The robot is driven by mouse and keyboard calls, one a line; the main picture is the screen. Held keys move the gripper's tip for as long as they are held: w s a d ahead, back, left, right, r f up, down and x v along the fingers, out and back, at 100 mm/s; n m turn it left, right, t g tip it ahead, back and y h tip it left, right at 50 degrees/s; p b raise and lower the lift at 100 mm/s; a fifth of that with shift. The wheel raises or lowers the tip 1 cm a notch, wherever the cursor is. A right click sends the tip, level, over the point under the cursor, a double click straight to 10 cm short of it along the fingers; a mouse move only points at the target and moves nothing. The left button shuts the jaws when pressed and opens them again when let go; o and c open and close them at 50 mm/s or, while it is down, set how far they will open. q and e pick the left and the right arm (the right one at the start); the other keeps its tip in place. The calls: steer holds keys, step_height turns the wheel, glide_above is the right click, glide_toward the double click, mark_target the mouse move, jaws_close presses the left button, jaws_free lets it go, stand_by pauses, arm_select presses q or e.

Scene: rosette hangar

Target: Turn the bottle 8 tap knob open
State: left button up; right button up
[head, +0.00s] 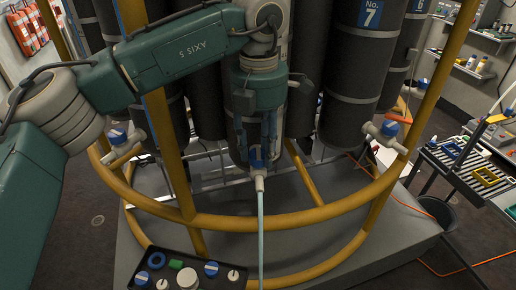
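My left arm reaches in from the left, and my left gripper (257,146) points down at the front of a dark bottle in the middle. Its fingers are at the blue and white tap knob (257,156) and partly cover it. I cannot tell whether they grip it. The bottle's number is hidden behind my arm; the bottle to its right reads No. 7. Below the knob is the pale tap spout (260,184). A straight pale blue line (261,235), like a stream or tube, runs down from it. My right gripper is not in view.
A yellow ring rail (270,222) and posts surround the bottles above a grey plinth (395,238). Other blue tap knobs show left (117,136) and right (390,128). A dark tray (205,262) with several round pieces is at the bottom. An orange cable (470,268) lies right.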

mark_target(260, 153)
arm_select(q)
steer(key=shift+o, duration=1.2)
steer(key=shift+d, duration=0.1)
step_height(260, 153, up, 12)
